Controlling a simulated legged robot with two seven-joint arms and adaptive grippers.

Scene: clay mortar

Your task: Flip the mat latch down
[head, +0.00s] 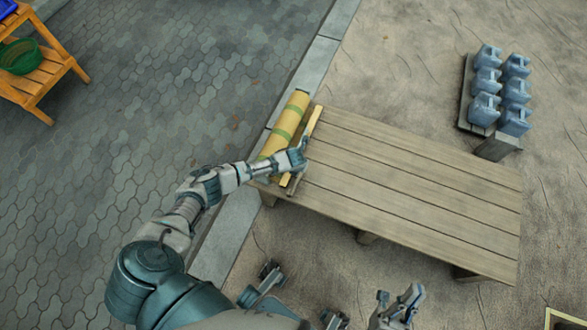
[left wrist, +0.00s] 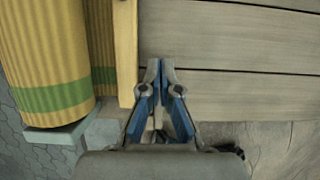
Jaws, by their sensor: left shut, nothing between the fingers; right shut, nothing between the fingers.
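A rolled yellow mat (head: 293,112) with green bands lies along the left end of the slatted wooden bench. A narrow yellow bar (head: 314,122) runs alongside its right side; it may be the latch. In the left wrist view the mat (left wrist: 45,50) is at the left and the bar (left wrist: 125,50) stands between it and the planks. My left gripper (head: 303,150) is over the bar and hides its middle. In the left wrist view it (left wrist: 160,62) is shut and empty, its tips just right of the bar. My right gripper (head: 400,296) is shut and empty, in front of the bench.
The bench (head: 420,185) has a bare plank top right of the bar. Several blue-grey jugs (head: 487,80) stand on a low pallet at the back right. An orange wooden stand (head: 48,75) with a green basket (head: 18,57) is at the far left. The paving (head: 150,110) between is clear.

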